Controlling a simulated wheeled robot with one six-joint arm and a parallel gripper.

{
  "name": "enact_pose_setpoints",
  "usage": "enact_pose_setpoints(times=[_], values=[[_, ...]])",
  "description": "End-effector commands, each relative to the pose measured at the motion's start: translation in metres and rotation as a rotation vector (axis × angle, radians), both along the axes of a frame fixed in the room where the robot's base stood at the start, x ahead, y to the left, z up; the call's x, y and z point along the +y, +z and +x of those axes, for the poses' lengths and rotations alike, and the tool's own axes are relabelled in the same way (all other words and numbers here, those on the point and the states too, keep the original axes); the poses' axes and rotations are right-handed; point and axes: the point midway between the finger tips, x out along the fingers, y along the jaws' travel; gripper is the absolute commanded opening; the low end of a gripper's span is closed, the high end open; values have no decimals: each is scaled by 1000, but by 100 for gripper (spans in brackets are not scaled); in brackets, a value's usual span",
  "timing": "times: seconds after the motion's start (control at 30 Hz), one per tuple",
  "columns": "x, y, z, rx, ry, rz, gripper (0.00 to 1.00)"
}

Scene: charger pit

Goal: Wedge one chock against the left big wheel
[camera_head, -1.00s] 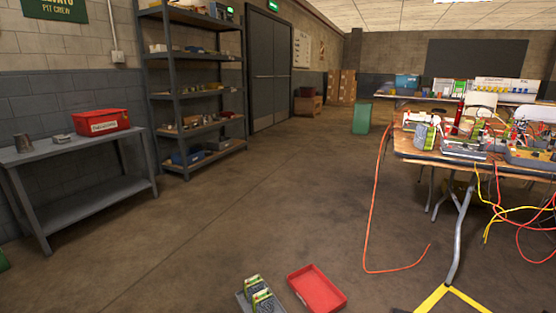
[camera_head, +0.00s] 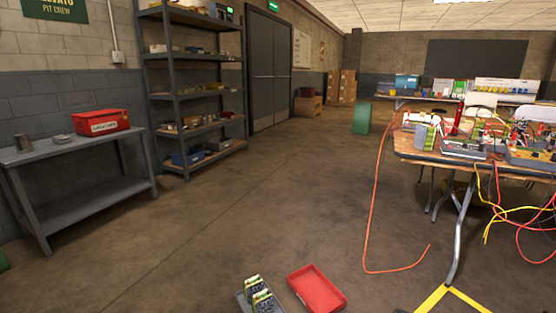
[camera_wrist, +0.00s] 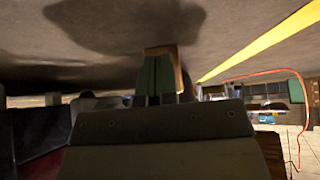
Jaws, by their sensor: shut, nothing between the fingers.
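No big wheel can be made out in either view, and I cannot pick out a chock with certainty. My gripper (camera_wrist: 161,76) shows in the wrist view, with its fingers together and nothing seen between them. They appear as a narrow green block with tan edges beyond a dark plate, close to the floor. The wrist picture is upside down, with the floor at the top. My gripper does not show in the head view.
A red tray (camera_head: 318,288) and a grey tray (camera_head: 243,296) holding green-and-black blocks are low in front. A cluttered table (camera_head: 425,158) with hanging cables stands right; an orange cable (camera_head: 368,225) lies on the floor. A grey bench (camera_head: 85,200) stands left. The middle floor is clear.

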Motion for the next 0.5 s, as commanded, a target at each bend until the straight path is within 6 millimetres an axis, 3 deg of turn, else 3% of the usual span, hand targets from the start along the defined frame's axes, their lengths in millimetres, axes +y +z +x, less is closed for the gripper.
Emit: enact_pose_setpoints(times=[0.5], values=[[-7, 0, 4, -1, -2, 0, 0]])
